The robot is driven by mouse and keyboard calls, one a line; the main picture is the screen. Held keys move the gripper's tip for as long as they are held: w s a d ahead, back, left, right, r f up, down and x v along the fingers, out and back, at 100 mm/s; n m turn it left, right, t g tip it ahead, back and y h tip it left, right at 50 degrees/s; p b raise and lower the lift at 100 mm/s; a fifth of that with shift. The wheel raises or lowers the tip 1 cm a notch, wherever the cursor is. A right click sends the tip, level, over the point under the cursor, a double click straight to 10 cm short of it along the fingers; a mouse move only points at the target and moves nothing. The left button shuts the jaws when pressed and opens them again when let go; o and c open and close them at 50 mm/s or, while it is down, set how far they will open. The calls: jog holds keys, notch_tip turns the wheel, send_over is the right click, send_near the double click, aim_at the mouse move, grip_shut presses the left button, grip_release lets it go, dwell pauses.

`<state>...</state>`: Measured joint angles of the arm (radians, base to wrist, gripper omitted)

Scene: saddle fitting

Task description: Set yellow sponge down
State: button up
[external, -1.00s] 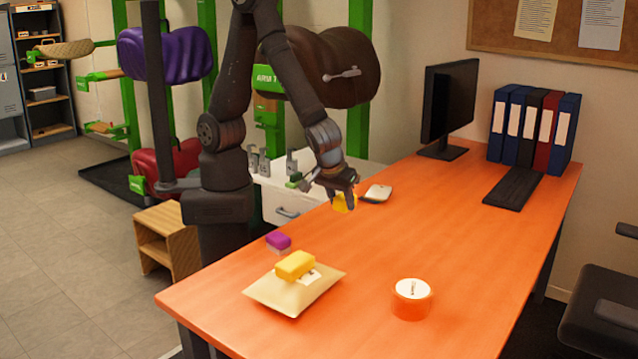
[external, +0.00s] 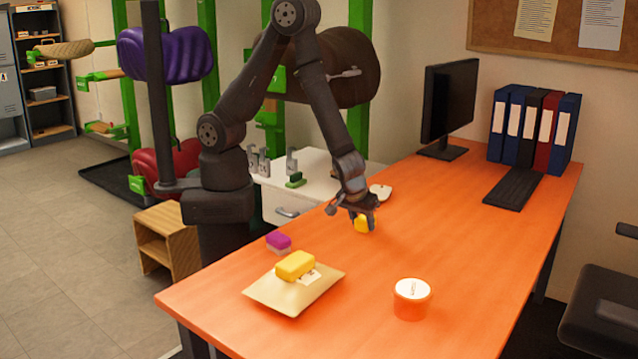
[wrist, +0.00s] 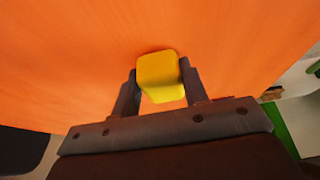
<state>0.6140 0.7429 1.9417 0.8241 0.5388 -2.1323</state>
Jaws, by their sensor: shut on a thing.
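A yellow sponge (external: 362,224) is between the jaws of my gripper (external: 365,222), low over the orange table. The wrist view shows the sponge (wrist: 159,75) between the two fingers of my gripper (wrist: 159,88), which are shut on it. I cannot tell whether its underside touches the table. Another yellow block (external: 296,264) lies on a cream padded item (external: 270,292) at the front left of the table, with a small white label beside it.
A purple and pink block (external: 279,242) lies near the left table edge. An orange tub with a white top (external: 412,298) stands at the front. A white item (external: 380,192) is behind my gripper. The monitor (external: 449,105), keyboard (external: 514,189) and binders stand at the back. The table's middle is clear.

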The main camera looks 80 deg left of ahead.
jog(key=o, duration=1)
jog(key=shift+f, duration=0.15)
jog(key=shift+c, duration=0.2)
jog(key=v, duration=1.2)
jog(key=x, duration=1.2)
jog(key=shift+r, duration=0.2)
